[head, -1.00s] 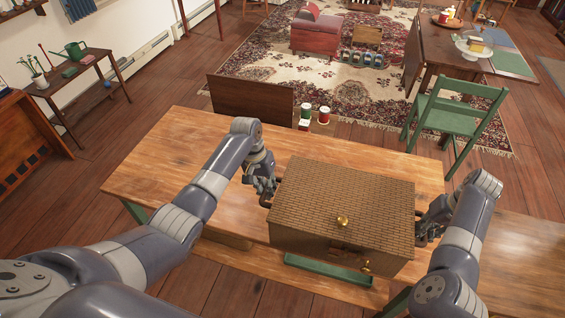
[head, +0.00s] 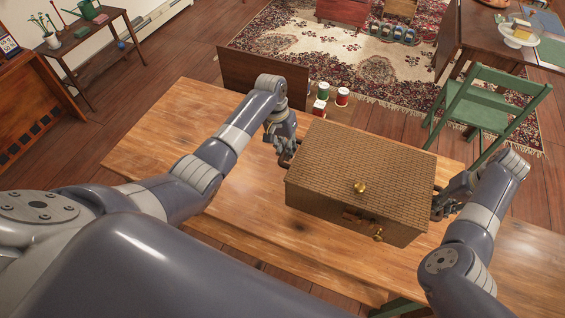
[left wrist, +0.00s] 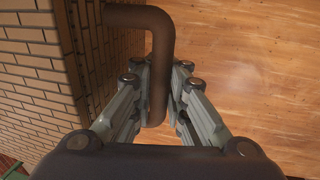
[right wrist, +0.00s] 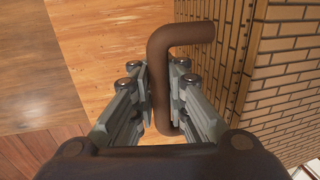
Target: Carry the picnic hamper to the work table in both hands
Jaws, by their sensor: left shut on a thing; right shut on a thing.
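The picnic hamper (head: 365,165), a brown woven box with brass knobs, is level over the wooden work table (head: 180,135) in the head view. I cannot tell whether its underside touches the tabletop. My left gripper (head: 286,152) is shut on the handle at its left end; the left wrist view shows the dark bent handle (left wrist: 158,60) between the fingers. My right gripper (head: 446,205) is shut on the handle at the right end, and that handle (right wrist: 160,75) shows between the fingers in the right wrist view. The tabletop under the hamper is hidden.
A green chair (head: 485,105) stands beyond the table at the right. Several small tins (head: 320,106) and a brown panel (head: 262,78) are behind the table's far edge. The tabletop left of the hamper is bare. A patterned rug (head: 340,50) lies farther back.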

